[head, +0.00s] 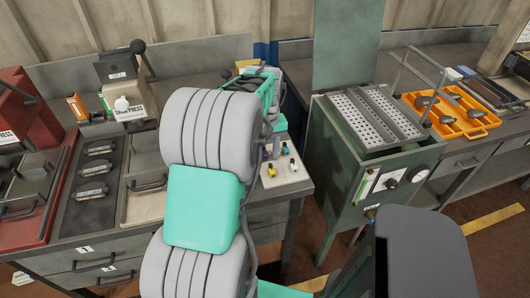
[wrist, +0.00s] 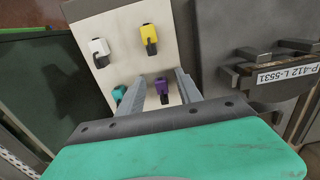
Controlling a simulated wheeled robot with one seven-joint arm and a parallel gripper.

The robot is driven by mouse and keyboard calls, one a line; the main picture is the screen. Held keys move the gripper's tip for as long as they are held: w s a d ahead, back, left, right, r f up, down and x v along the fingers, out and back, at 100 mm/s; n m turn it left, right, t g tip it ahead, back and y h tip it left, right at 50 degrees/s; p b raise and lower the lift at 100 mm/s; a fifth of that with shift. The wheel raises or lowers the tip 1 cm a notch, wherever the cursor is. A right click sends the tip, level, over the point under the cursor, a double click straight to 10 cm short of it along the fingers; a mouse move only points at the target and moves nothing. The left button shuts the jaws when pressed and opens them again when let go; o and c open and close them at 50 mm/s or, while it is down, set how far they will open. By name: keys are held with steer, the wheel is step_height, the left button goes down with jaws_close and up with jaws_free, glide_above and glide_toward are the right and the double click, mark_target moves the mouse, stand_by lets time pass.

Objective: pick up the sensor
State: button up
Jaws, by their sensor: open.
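Several small sensors with dark connector ends rest on a pale board (wrist: 125,30). In the wrist view they are a white sensor (wrist: 98,47), a yellow sensor (wrist: 149,34), a teal sensor (wrist: 118,93) and a purple sensor (wrist: 161,86). My gripper (wrist: 159,82) is open, its two grey fingers pointing at the board. The purple sensor shows between the fingers. The teal sensor is just outside the left finger, partly covered by it. I cannot tell the fingers' height above the board. In the head view, the yellow sensor (head: 272,170) shows beside my arm, which hides part of the board.
A dark grey fixture (wrist: 240,50) with a label reading P-412 L-5531 (wrist: 288,73) stands right of the board. In the head view, a green machine (head: 340,180) stands right of the bench, with an orange tray (head: 475,131) beyond. Brake shoes (head: 92,190) lie at left.

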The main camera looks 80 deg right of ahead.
jaws_close()
stand_by(0.3)
stand_by(0.4)
